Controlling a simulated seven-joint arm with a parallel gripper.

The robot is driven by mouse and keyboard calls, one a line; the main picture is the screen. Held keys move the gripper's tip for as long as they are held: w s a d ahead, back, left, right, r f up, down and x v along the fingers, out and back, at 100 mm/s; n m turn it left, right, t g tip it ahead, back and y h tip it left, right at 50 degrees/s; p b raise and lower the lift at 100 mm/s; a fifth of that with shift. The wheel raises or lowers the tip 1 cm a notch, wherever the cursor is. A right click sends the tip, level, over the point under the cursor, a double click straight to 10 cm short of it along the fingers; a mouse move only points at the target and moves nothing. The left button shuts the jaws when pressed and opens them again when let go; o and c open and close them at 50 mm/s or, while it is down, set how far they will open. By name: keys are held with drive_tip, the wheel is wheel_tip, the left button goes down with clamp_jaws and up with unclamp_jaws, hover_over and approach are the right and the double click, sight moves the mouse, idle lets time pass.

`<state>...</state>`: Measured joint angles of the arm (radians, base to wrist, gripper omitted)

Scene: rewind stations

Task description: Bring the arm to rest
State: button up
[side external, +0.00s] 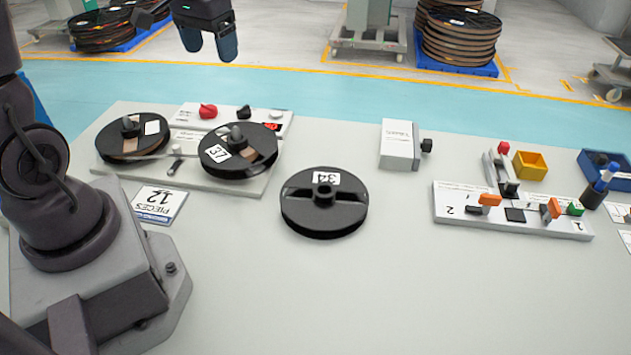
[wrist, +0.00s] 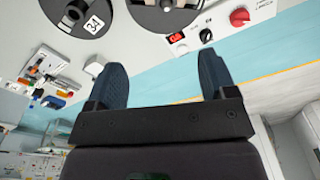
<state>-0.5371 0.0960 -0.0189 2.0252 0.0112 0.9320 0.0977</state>
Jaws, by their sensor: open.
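My gripper (side external: 209,50) is open and empty, raised above the far side of the table at the upper left. Both dark blue fingers also show apart in the wrist view (wrist: 162,72), with nothing between them. A rewind station (side external: 190,183) below it carries a reel at the left (side external: 117,150) and a reel marked 37 (side external: 256,162) at the right. An empty black reel marked 34 (side external: 300,212) lies flat on the table (side external: 330,300), apart from the station. It also shows at the top of the wrist view (wrist: 61,14).
A white box with a black knob (side external: 398,148) stands right of centre. A splicing board (side external: 465,217), a yellow bin (side external: 530,165), a blue tray (side external: 625,180) and a pen cup (side external: 592,197) are at the right. A card reading 12 pieces (side external: 157,212) lies near my base. The front table is clear.

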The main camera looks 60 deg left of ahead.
drive_tip(key=s+d+r+m+t, duration=0.2)
drive_tip(key=s+d, duration=0.3)
drive_tip(key=d, duration=0.3)
drive_tip(key=s+d+r+m+t, duration=0.2)
drive_tip(key=s+d+r, duration=0.3)
drive_tip(key=d, duration=0.4)
drive_tip(key=shift+m+t+h, duration=0.3)
drive_tip(key=shift+m+t, duration=0.1)
idle(0.9)
